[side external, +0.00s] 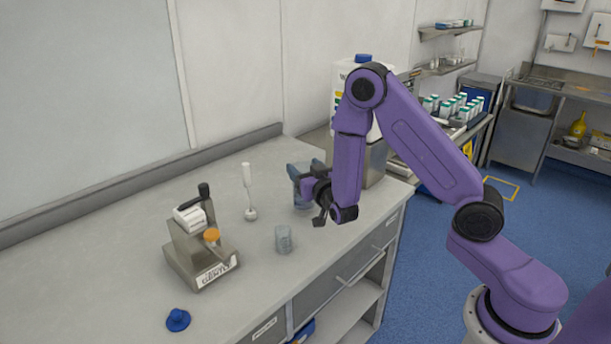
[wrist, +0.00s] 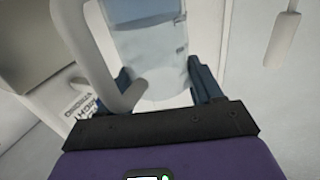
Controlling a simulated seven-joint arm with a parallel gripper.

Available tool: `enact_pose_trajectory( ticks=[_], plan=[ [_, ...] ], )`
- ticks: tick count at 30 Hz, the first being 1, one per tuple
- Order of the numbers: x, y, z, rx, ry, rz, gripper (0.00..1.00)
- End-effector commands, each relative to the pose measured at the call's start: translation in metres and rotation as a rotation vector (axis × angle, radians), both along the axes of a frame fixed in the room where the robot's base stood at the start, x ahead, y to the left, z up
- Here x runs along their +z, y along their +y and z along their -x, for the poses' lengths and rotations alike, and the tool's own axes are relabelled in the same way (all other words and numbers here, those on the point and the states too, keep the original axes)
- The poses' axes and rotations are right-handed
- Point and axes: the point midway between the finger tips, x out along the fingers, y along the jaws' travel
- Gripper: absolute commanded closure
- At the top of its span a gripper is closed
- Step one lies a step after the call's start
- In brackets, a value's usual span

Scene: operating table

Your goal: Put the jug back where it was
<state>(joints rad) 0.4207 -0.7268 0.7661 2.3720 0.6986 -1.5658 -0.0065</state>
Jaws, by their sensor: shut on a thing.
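The clear bluish jug (side external: 301,203) is at the counter's right part in the side view, partly hidden by my gripper (side external: 312,187). In the wrist view the jug (wrist: 160,45) fills the top middle, with its pale handle (wrist: 100,55) to the left. My gripper (wrist: 165,85) is shut on the jug, with one dark blue finger on each side of it. The jug looks about upright in the side view. I cannot tell whether its base touches the counter.
A small clear beaker (side external: 283,239) stands in front of the jug. A white upright tool (side external: 248,192) is to its left, and a steel device (side external: 200,250) farther left. A blue cap (side external: 178,320) lies near the front. A large white container (side external: 341,83) stands behind my arm.

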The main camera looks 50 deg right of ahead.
Motion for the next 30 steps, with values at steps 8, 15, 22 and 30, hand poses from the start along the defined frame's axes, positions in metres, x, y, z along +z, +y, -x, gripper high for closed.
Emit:
enact_pose_trajectory(
  ticks=[8,15,22,30],
  plan=[
    [-0.018,0.0,0.0,0.0,-0.003,0.0,0.74],
    [-0.017,0.0,0.0,0.0,-0.004,-0.001,0.74],
    [-0.021,0.0,0.0,0.0,-0.003,-0.001,0.12],
    [-0.021,0.0,0.0,0.0,-0.002,0.0,0.09]
  ],
)
